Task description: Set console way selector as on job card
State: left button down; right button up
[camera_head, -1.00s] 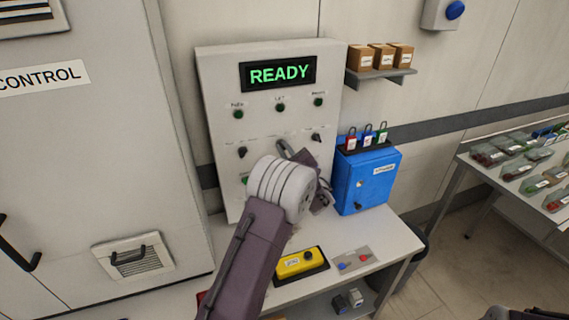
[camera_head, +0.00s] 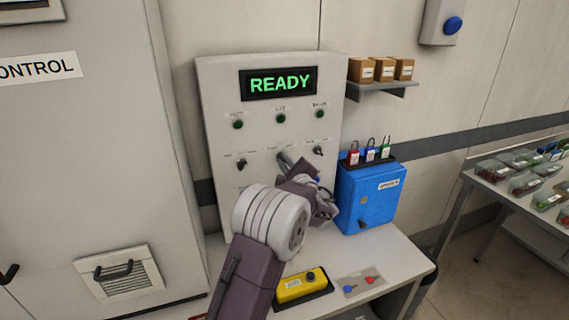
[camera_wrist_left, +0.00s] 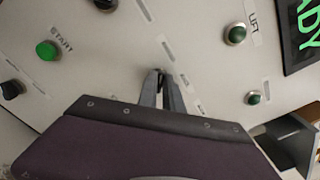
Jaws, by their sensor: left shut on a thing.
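The console (camera_head: 220,105) is a pale panel with a display (camera_head: 279,83) reading READY in green. Below a row of green lamps sit dark rotary selectors, a left one (camera_head: 241,164) and a right one (camera_head: 318,151). My left gripper (camera_head: 284,160) is at the middle selector position, its arm covering the panel below. In the left wrist view its fingers (camera_wrist_left: 160,90) are closed on a small dark selector knob (camera_wrist_left: 157,78), mostly hidden between them. The knob's setting is too hidden to read. No job card is readable. My right gripper is not in view.
A blue box (camera_head: 370,197) with several padlocks on top stands right of the console. A yellow control box (camera_head: 302,286) and a plate with keys (camera_head: 360,284) lie on the desk. A green START button (camera_wrist_left: 47,50) shows in the left wrist view. A shelf (camera_head: 383,87) holds cartons.

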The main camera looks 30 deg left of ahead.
pick_arm(q)
jog(key=c, duration=1.5)
grip_release()
jog(key=b+v, duration=0.1)
jog(key=v, duration=0.8)
jog(key=shift+b, duration=0.3)
